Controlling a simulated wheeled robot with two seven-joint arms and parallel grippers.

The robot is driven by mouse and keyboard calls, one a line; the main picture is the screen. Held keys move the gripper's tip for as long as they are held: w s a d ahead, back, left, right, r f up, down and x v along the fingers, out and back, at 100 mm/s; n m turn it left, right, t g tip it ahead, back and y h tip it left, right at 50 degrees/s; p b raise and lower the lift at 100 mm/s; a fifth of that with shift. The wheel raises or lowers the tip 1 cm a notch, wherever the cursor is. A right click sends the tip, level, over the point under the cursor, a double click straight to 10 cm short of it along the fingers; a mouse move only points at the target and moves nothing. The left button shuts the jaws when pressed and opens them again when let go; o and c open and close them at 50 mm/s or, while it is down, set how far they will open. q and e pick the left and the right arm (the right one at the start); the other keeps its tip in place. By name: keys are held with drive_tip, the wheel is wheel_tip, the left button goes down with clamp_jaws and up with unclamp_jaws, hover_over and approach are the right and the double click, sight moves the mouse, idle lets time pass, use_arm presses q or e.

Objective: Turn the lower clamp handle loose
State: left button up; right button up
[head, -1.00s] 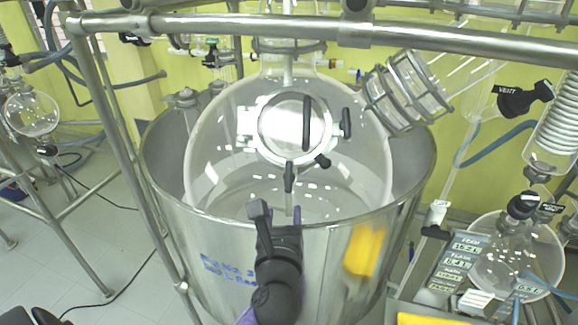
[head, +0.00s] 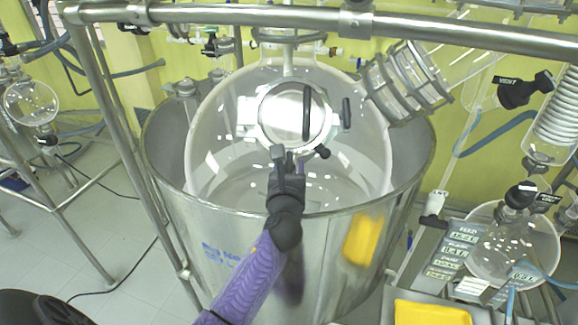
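The round metal hatch (head: 291,115) sits on the front of the large glass vessel (head: 225,130), with a long black vertical handle (head: 307,113) across it. A black clamp handle (head: 346,112) stands at its right, and another black knob (head: 322,152) is at its lower right. My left gripper (head: 288,158) is at the hatch's bottom edge, where the lower clamp handle is mostly hidden behind its fingers. The fingers look apart, but I cannot tell whether they touch the handle. My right gripper is not in view.
A steel tub (head: 190,235) surrounds the vessel, and its front rim passes under my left arm. A steel rail (head: 240,15) crosses above. A ribbed glass neck (head: 405,85) stands at the upper right. A labelled panel (head: 455,250) and a glass flask (head: 505,240) are at the right.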

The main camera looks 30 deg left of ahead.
use_arm(q)
clamp_jaws()
drive_tip(key=shift+n, duration=0.5)
drive_tip(key=n+g+y+b, duration=0.2)
drive_tip(key=n, duration=0.2)
drive_tip(key=shift+f+y, duration=0.1)
drive_tip(key=shift+y, duration=0.2)
drive_tip(key=n+g, duration=0.1)
drive_tip(key=n, duration=0.1)
drive_tip(key=n+g+y, duration=0.1)
drive_tip(key=n+g, duration=0.1)
drive_tip(key=n, duration=0.1)
drive_tip(key=shift+y+b, duration=0.3)
drive_tip(key=shift+b, duration=0.1)
drive_tip(key=n+g, duration=0.2)
drive_tip(key=n, duration=0.1)
drive_tip(key=shift+g+y, duration=0.3)
drive_tip(key=shift+y, duration=0.1)
drive_tip(key=n+g, duration=0.2)
drive_tip(key=n, duration=0.1)
drive_tip(key=n+g+h, duration=0.1)
drive_tip(key=n+g, duration=0.1)
drive_tip(key=n, duration=0.1)
drive_tip(key=n+g+h+p, duration=0.1)
drive_tip(key=n, duration=0.2)
drive_tip(key=shift+g, duration=0.4)
drive_tip(key=shift+n+h, duration=0.3)
drive_tip(key=shift+n, duration=0.1)
